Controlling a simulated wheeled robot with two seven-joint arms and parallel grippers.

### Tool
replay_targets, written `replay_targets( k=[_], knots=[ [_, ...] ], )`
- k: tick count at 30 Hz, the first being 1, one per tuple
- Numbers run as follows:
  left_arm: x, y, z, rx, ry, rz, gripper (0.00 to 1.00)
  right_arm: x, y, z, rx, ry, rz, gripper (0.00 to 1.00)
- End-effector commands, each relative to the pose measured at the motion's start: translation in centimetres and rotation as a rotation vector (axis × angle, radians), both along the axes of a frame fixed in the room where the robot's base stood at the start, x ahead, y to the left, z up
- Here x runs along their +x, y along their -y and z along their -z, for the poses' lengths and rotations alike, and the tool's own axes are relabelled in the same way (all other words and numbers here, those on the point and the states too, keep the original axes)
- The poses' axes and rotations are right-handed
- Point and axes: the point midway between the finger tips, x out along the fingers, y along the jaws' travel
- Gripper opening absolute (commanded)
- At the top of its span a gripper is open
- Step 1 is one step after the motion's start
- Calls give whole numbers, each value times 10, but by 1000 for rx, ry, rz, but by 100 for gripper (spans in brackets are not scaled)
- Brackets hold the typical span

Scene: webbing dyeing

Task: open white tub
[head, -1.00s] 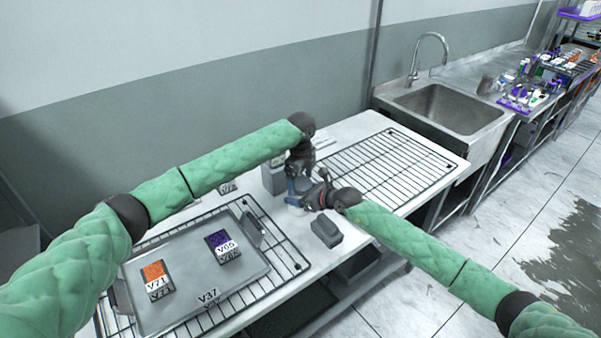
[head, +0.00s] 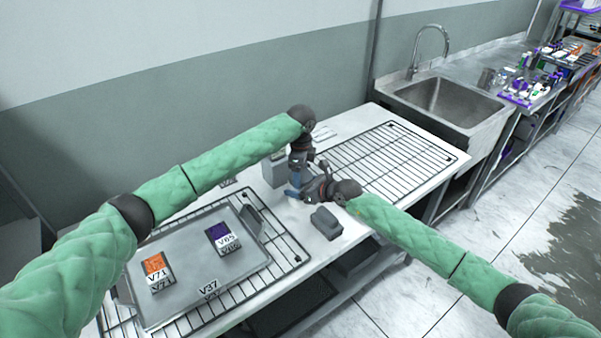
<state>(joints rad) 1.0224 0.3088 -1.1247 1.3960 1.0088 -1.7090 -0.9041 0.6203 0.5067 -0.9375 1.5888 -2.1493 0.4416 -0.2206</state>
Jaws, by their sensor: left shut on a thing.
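My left gripper (head: 296,186) points down over the middle of the table and is shut on a small blue thing (head: 294,190). My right gripper (head: 307,189) comes in from the right and meets the left one at the same spot. Its fingertips are hidden there, so I cannot tell whether it is open or shut. I cannot make out a white tub; whatever is between the grippers is mostly covered by them. A grey box (head: 273,170) stands just behind and left of the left gripper.
A metal tray (head: 190,300) with an orange-labelled block (head: 157,270) and a purple-labelled block (head: 222,238) lies on a left wire rack (head: 287,262). A dark grey block (head: 326,223) sits near the front edge. The right wire rack (head: 390,158) is empty. A sink (head: 450,105) stands beyond.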

Motion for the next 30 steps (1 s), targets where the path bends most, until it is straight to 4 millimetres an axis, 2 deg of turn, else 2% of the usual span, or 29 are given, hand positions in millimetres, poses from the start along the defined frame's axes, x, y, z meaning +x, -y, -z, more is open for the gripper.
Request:
replay_targets(
  k=[3,7,18,19,22,30],
  knots=[
    [0,1,-1,-3,0,-148,42,-1,-1,0,1,0,-2,12],
    [0,1,-1,-1,1,-257,42,-1,-2,0,1,0,-2,12],
    [1,0,-1,-1,2,-293,42,-1,-2,0,2,0,-3,12],
    [1,0,-1,-1,2,-293,73,-1,-2,0,2,0,-3,12],
    [0,1,-1,-1,2,-292,91,-1,-2,0,2,0,-3,12],
    [-1,2,-1,-1,-1,-289,91,0,0,0,0,0,0,12]
  ],
)
